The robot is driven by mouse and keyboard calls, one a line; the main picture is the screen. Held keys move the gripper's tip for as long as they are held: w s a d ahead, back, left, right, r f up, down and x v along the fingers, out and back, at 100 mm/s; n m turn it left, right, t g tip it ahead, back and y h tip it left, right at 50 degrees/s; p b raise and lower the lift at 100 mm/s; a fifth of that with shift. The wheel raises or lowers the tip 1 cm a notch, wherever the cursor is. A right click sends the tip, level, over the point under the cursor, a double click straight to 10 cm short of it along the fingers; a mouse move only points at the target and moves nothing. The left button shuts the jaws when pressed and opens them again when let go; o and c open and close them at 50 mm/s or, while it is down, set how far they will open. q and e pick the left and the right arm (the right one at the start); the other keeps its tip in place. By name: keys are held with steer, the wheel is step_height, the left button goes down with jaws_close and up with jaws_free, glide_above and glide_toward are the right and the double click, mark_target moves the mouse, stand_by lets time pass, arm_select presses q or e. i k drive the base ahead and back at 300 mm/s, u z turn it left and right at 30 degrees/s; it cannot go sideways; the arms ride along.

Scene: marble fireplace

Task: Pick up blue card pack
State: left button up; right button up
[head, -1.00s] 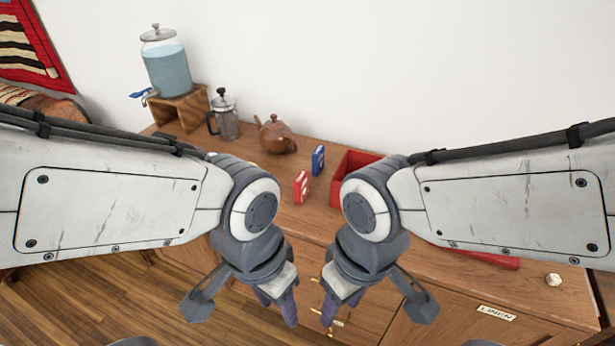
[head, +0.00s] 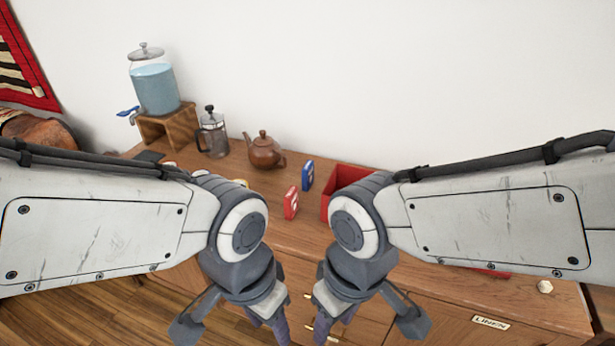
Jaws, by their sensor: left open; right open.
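The blue card pack (head: 307,175) stands upright on the wooden sideboard, between the teapot and the red box. A red card pack (head: 291,203) stands just in front of it, a little to the left. My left gripper (head: 281,335) and my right gripper (head: 322,335) both point down in front of the sideboard's front edge, side by side and well short of the packs. Both are open and nothing shows between their fingers. The fingertips are partly cut off by the bottom of the view.
A red box (head: 345,176) stands right of the packs, partly hidden by my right arm. A brown teapot (head: 265,152), a French press (head: 212,134) and a water dispenser (head: 155,88) on a wooden stand (head: 170,126) are to the left. A white nut-shaped object (head: 544,287) lies far right.

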mark_target(308, 170)
steer(key=k, duration=0.65)
steer(key=u, duration=0.9)
steer(key=i, duration=1.85)
steer(key=z, duration=0.8)
